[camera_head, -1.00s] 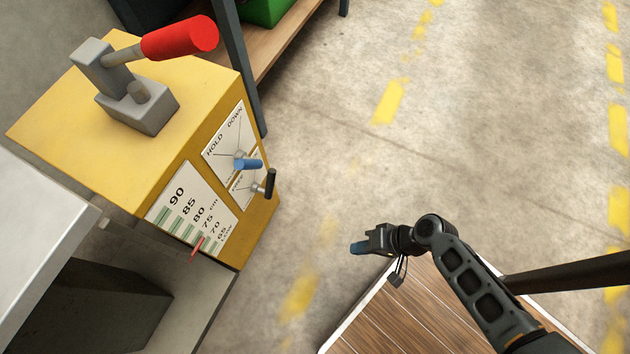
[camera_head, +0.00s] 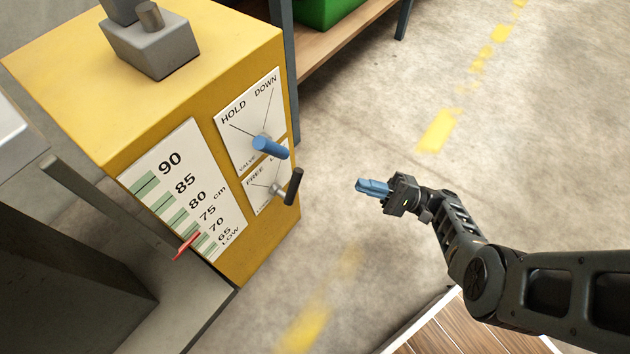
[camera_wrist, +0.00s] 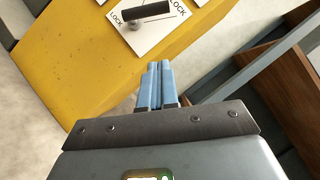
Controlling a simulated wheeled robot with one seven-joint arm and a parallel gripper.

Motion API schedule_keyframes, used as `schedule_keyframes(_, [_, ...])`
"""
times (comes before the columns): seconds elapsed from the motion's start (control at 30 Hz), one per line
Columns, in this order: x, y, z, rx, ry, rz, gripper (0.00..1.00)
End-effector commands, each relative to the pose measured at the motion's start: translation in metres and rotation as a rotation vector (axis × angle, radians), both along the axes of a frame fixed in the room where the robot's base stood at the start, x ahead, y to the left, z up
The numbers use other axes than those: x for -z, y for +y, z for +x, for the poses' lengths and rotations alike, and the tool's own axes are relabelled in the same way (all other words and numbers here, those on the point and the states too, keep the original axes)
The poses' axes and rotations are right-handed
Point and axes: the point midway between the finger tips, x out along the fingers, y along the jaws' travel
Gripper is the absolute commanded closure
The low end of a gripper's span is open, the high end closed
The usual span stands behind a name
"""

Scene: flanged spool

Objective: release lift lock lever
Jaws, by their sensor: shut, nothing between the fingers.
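The lock lever (camera_head: 293,187) has a black grip and sits low on the yellow unit's side panel. Its plate is partly hidden; "FREE" is readable on it in the head view. In the wrist view the black lever (camera_wrist: 146,11) lies across the top, with "LOCK" printed on its plate. My gripper (camera_head: 360,187) is shut and empty, its blue fingers pointing left toward the lever. It is apart from the lever, to its right. In the wrist view the blue fingertips (camera_wrist: 158,66) are together, below the lever.
A blue-handled valve lever (camera_head: 270,148) with HOLD and DOWN marks sits just above the lock lever. A height scale (camera_head: 180,190) with a red pointer (camera_head: 186,246) is to its left. A shelf (camera_head: 350,40) stands behind.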

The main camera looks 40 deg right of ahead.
Motion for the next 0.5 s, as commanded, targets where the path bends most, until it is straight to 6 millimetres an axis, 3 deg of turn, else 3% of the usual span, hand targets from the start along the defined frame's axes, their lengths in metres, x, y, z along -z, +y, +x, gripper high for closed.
schedule_keyframes(0.27, [-0.002, 0.007, 0.005, -0.004, 0.003, -0.004, 1.00])
schedule_keyframes(0.5, [-0.013, 0.035, 0.029, -0.007, 0.003, -0.003, 1.00])
